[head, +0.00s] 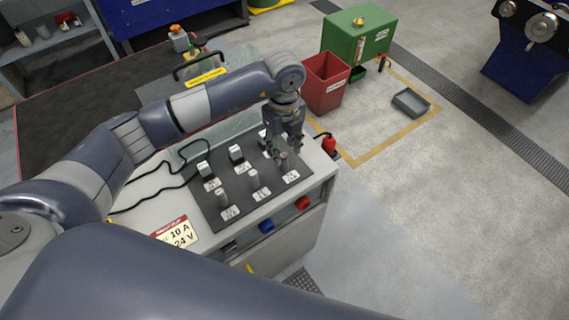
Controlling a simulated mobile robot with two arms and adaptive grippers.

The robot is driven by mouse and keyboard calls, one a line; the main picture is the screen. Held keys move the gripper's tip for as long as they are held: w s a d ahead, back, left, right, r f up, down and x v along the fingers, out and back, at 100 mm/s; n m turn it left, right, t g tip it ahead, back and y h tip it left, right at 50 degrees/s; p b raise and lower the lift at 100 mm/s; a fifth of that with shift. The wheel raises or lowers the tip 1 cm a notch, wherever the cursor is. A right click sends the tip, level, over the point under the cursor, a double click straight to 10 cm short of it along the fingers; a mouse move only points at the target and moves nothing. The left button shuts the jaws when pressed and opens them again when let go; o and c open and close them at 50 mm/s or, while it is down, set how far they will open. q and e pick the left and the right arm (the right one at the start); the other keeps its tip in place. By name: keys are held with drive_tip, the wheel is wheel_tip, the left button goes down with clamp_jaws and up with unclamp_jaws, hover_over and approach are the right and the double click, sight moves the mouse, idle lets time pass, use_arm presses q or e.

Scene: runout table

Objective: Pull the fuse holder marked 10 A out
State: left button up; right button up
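A dark panel (232,183) on top of a light grey bench unit carries several fuse holders in two rows, each with a small white label. The labels are too small to read, so I cannot tell which holder is marked 10 A. My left gripper (286,152) points down over the right end of the panel, at the front-row right holder (284,163). I cannot tell whether its fingers touch that holder, and they partly hide the back-row right holder (264,137). The front-row middle holder (254,180) and left holder (222,197) stand upright. My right gripper is out of view.
A card (175,234) reading 10 A, 24 V lies at the unit's front left. Black cable (150,200) lies left of the panel. Red and blue sockets (303,203) are on the front face. A red bin (326,83), green cabinet (356,38) and grey tray (411,102) stand beyond.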

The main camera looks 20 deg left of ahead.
sight(284, 155)
use_arm(q)
drive_tip(key=shift+f+b, duration=0.8)
drive_tip(key=shift+f, duration=0.85)
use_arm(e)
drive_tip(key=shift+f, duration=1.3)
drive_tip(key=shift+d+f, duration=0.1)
use_arm(q)
drive_tip(key=shift+c, duration=0.2)
clamp_jaws()
drive_tip(key=shift+r, duration=0.2)
